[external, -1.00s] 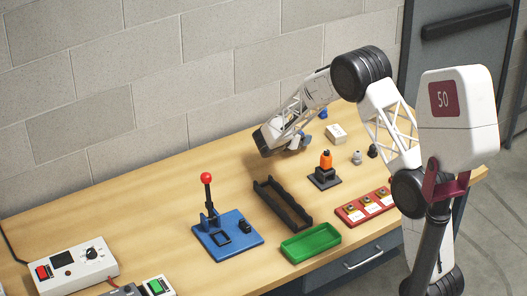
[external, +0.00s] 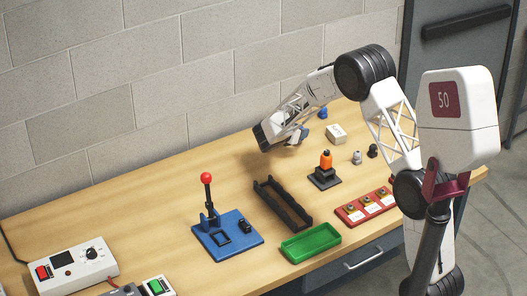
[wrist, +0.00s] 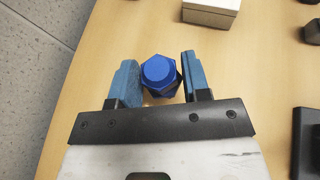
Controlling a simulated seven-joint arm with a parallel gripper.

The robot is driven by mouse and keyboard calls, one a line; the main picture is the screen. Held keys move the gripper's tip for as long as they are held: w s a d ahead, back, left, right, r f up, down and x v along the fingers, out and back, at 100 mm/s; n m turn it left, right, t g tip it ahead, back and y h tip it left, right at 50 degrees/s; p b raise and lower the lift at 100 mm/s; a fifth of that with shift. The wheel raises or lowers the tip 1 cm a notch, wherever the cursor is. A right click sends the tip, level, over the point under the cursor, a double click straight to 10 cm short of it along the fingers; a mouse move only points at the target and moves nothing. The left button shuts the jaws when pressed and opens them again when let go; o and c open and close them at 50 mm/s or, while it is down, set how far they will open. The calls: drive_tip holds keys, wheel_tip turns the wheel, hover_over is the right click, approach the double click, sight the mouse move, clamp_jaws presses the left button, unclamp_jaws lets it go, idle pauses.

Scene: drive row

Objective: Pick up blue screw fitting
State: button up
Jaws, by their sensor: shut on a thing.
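The blue screw fitting (wrist: 160,76) shows in the wrist view with its six-sided top facing the camera. It sits between the two blue-grey fingers of my gripper (wrist: 158,82), which is shut on it. In the external view my gripper (external: 301,134) is over the back part of the bench, left of the white box. There the fitting cannot be told clearly from the bluish fingers.
The white box (external: 336,134) lies close by on the right; it also shows in the wrist view (wrist: 211,11). Another small blue piece (external: 323,113) stands behind it. An orange-topped part (external: 326,160), a black tray (external: 282,204) and a green tray (external: 311,243) are nearer the front.

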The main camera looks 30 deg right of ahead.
wheel_tip(320, 180, up, 8)
drive_tip(key=shift+f, duration=0.1)
